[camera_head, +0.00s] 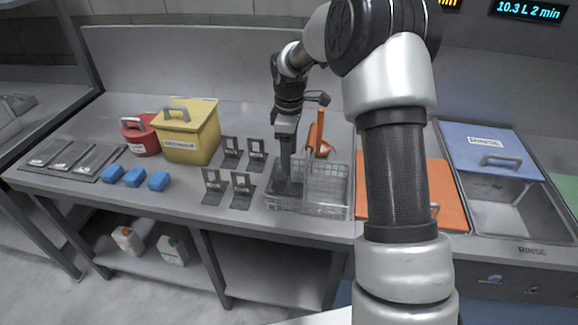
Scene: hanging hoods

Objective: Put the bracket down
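My gripper (286,174) points down into the left part of a wire basket (335,207) on the steel counter. A dark shape (289,189) is low in the basket at the gripper's tip. It may be a bracket, but the wire and the small size hide whether the fingers hold it. Several dark L-shaped brackets with pale labels stand on the counter left of the basket: two behind (231,153) (257,155) and two in front (213,187) (243,190).
An orange tool (318,132) stands behind the basket. A yellow box (188,131), red container (141,136) and blue blocks (134,177) are at left. An orange board (452,193) and a sink with a blue lid (488,150) are at right. My arm hides part of the counter.

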